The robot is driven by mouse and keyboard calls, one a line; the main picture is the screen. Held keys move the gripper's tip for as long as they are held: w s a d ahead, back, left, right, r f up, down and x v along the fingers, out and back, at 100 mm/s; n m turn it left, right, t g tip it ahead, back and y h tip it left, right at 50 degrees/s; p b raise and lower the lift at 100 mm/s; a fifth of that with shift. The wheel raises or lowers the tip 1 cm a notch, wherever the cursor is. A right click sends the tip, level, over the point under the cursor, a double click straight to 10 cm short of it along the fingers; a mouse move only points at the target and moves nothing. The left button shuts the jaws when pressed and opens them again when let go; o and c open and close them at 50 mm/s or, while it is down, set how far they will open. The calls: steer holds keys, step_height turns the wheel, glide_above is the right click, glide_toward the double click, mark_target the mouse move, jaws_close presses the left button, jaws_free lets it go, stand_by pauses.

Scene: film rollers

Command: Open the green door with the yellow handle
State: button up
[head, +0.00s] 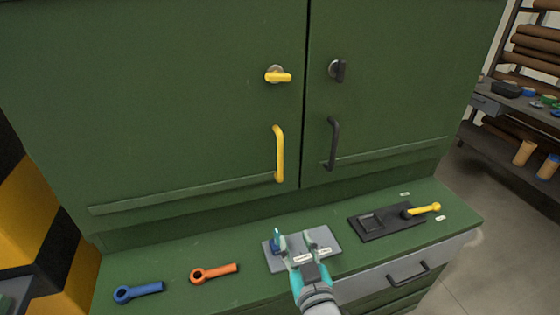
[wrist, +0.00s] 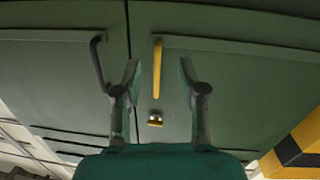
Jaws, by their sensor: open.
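The left green door (head: 170,90) is shut against the right green door (head: 400,90). It carries a vertical yellow bar handle (head: 279,153) near the seam, with a yellow turn latch (head: 278,76) above it, pointing right. In the wrist view, which looks upside down, the yellow handle (wrist: 157,68) appears between my fingers, with the latch (wrist: 155,119) below it in the picture. My gripper (head: 293,238) is open and empty, with its fingers pointing toward the doors. In the head view it is below the handle, over the ledge, apart from the handle.
The right door has a black handle (head: 333,144) and a black latch (head: 338,70). On the green ledge lie a blue wrench-like piece (head: 138,291), an orange one (head: 214,273), a grey plate (head: 335,244) and a black plate (head: 377,231) with a yellow lever (head: 425,210).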

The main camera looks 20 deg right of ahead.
steer(key=m+h, duration=0.2)
glide_toward(280, 157)
steer(key=w, duration=0.3)
steer(key=w+d, duration=0.1)
steer(key=w, duration=0.3)
steer(key=w+d, duration=0.1)
steer(key=w, duration=0.2)
steer(key=shift+w+d+f, duration=0.15)
steer(key=shift+w+f, duration=0.1)
steer(key=shift+w, duration=0.1)
jaws_close()
